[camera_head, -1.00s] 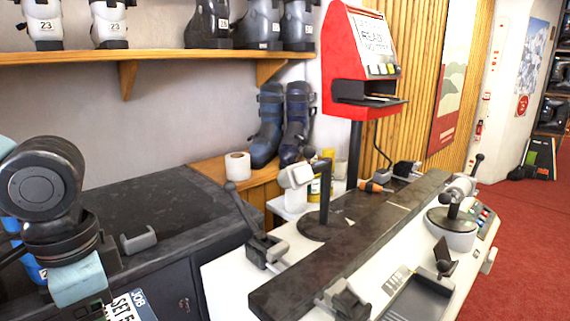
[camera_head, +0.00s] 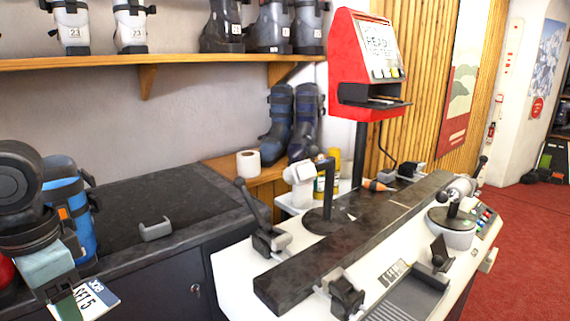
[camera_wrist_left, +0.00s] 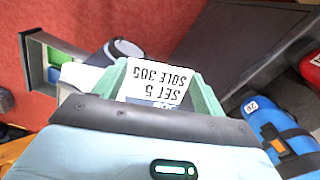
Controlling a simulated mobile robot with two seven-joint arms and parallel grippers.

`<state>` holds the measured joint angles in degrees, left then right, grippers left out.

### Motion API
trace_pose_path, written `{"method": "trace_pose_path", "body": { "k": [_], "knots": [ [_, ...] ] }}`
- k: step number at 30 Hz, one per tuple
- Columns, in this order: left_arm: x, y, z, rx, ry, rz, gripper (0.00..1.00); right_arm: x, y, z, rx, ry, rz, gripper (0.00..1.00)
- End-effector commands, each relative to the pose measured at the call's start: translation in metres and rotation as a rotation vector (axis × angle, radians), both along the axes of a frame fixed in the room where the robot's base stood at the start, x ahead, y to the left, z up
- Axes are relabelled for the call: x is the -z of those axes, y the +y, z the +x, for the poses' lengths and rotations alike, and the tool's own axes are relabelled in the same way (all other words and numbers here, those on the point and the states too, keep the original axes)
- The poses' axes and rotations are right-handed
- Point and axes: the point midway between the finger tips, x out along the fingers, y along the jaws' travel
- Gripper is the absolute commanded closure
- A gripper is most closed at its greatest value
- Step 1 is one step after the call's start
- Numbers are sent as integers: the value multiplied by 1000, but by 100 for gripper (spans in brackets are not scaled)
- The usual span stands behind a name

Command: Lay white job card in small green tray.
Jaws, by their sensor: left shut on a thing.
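The white job card (camera_head: 97,299), printed "JOB" and "SET 5", is at the bottom left of the head view. My left gripper (camera_head: 66,300) is shut on it and holds it out in front of the dark bench. In the left wrist view the card (camera_wrist_left: 155,84) sits between the pale green fingers of the gripper (camera_wrist_left: 162,90), its text "SET 5 SOLE 305" upside down. I cannot make out the small green tray for certain in either view. My right gripper is not in view.
A blue ski boot (camera_head: 72,205) stands by my left arm; it also shows in the wrist view (camera_wrist_left: 283,138). A grey-walled box (camera_wrist_left: 40,65) with green inside is at the wrist view's left. The dark bench top (camera_head: 150,200) is mostly clear around a grey bracket (camera_head: 156,230).

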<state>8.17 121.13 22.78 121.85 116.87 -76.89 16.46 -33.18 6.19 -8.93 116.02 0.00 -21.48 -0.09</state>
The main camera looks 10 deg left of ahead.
Motion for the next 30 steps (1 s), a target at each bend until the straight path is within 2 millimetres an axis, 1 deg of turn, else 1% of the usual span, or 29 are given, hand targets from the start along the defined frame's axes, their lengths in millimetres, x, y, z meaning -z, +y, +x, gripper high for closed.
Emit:
{"method": "trace_pose_path", "body": {
  "k": [1, 3, 6, 9, 13, 20, 21, 30],
  "knots": [
    [-3, 14, -5, -54, -6, -9, 60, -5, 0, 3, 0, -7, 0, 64],
    [2, 32, -11, -130, -7, -9, 60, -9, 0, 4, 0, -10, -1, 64],
    [12, 52, -21, -226, -5, -10, 60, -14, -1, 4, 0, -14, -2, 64],
    [23, 63, -28, -297, -4, -8, 60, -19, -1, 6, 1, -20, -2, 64],
    [36, 70, -35, -361, -4, -6, 60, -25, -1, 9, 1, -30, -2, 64],
    [52, 72, -41, -418, 0, -3, 60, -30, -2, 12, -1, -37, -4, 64],
    [56, 71, -43, -434, 2, -1, 60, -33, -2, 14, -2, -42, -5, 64],
    [61, 71, -43, -452, -3, -5, 60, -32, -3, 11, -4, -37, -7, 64]
  ]
}}
